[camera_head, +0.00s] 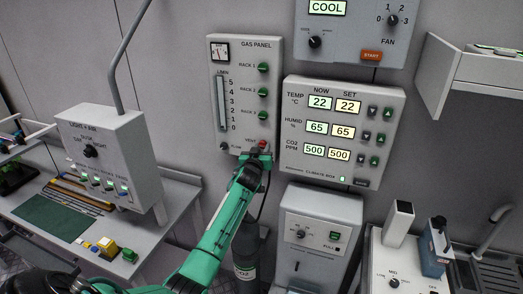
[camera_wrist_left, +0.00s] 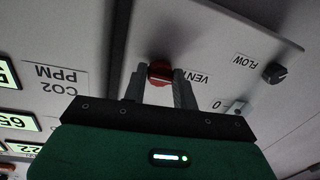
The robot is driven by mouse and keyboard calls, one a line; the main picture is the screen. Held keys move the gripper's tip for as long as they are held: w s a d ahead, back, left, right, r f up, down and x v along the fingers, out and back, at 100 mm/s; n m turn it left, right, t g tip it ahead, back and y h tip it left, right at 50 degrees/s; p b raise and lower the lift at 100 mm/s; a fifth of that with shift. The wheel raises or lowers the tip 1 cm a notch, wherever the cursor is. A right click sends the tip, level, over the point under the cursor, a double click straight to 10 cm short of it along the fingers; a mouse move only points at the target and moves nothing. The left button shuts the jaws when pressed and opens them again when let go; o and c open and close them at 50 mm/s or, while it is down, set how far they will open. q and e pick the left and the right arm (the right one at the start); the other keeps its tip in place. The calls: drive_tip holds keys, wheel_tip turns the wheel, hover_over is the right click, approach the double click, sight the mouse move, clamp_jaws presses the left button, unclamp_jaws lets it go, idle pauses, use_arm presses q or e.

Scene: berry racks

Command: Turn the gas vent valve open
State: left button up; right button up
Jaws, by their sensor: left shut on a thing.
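The gas panel (camera_head: 247,60) is mounted on the wall, with a gauge, a flow scale and several green rack valves. The red vent valve (camera_head: 262,144) sits at its lower right, beside the VENT label. My left gripper (camera_head: 260,154) reaches up to it from below. In the left wrist view the red vent valve (camera_wrist_left: 160,72) lies between the two fingers of my left gripper (camera_wrist_left: 160,82), which are shut on it. The fingers partly hide the valve, and its exact angle is hard to tell. My right gripper does not show in either view.
The climate box (camera_head: 340,130) is close on the right of the gas panel. The dark flow knob (camera_wrist_left: 275,72) is near the vent valve. A light and air box (camera_head: 105,150) stands at left over a workbench (camera_head: 150,235). A gas cylinder is partly hidden behind my left arm.

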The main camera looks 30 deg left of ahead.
use_arm(q)
drive_tip(key=m+b, duration=0.3)
drive_tip(key=m, duration=0.1)
drive_tip(key=shift+f, duration=0.2)
drive_tip(key=m+b, duration=0.1)
drive_tip(key=m, duration=0.2)
drive_tip(key=m+t+b, duration=0.1)
drive_tip(key=m, duration=0.2)
drive_tip(key=shift+a+h, duration=0.2)
drive_tip(key=shift+h, duration=0.1)
drive_tip(key=m, duration=0.4)
drive_tip(key=shift+b, duration=0.4)
drive_tip(key=m+h, duration=0.1)
drive_tip(key=m, duration=0.3)
drive_tip(key=shift+r+m+t, duration=0.1)
drive_tip(key=shift+m+t, duration=0.2)
drive_tip(key=shift+s+m, duration=0.1)
drive_tip(key=shift+m, duration=0.2)
drive_tip(key=o, duration=1)
drive_tip(key=shift+c, duration=0.2)
